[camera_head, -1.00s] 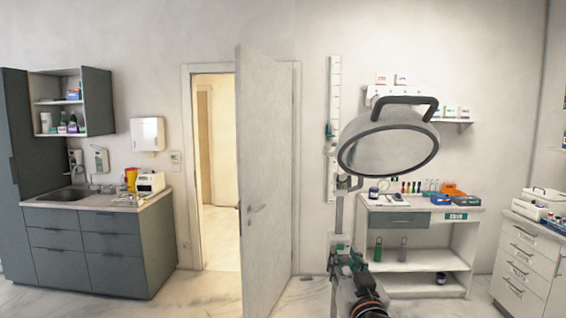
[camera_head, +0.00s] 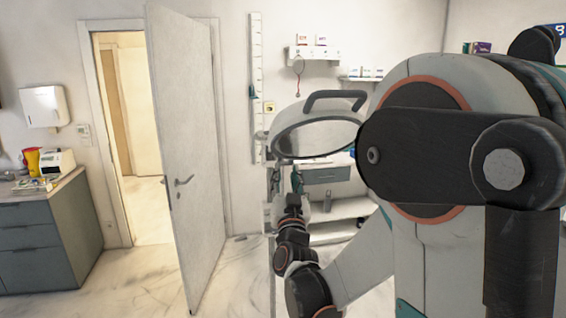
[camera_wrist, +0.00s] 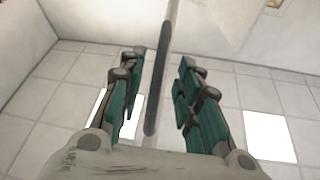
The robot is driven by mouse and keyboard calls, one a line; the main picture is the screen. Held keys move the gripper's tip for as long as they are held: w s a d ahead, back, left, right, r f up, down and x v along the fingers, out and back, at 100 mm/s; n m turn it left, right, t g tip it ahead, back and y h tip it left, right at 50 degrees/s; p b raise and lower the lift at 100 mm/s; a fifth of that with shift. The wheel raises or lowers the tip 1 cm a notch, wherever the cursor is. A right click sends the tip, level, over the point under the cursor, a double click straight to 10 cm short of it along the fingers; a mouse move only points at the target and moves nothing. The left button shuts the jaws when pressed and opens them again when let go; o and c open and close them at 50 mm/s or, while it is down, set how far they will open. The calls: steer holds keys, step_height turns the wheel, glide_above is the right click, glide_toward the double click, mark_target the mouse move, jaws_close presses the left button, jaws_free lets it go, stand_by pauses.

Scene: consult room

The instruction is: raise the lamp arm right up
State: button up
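The lamp head (camera_head: 312,137) is a round pale shade with a dark rim, and a dark handle (camera_head: 335,96) arches over its top. A thin upright pole (camera_head: 271,215) shows to its lower left; most of the lamp arm is hidden or hard to make out. My gripper (camera_head: 293,181) points upward just below the lamp head's left part. In the wrist view my gripper (camera_wrist: 160,85) has its teal fingers spread apart. A narrow pale piece with a dark strip (camera_wrist: 156,80) runs between them, apparently part of the lamp; I see no clear contact.
My own arm covers the right half of the head view. An open door (camera_head: 185,150) stands to the left, with a cabinet (camera_head: 45,230) beyond. A shelf unit (camera_head: 325,175) stands behind the lamp. The floor (camera_head: 235,275) between door and lamp is clear.

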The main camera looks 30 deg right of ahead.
mark_target(284, 163)
steer(key=x, duration=0.5)
steer(key=shift+w+d+r, duration=0.1)
steer(key=shift+w+d, duration=0.05)
steer(key=shift+w, duration=0.15)
steer(key=shift+c, duration=0.2)
jaws_close()
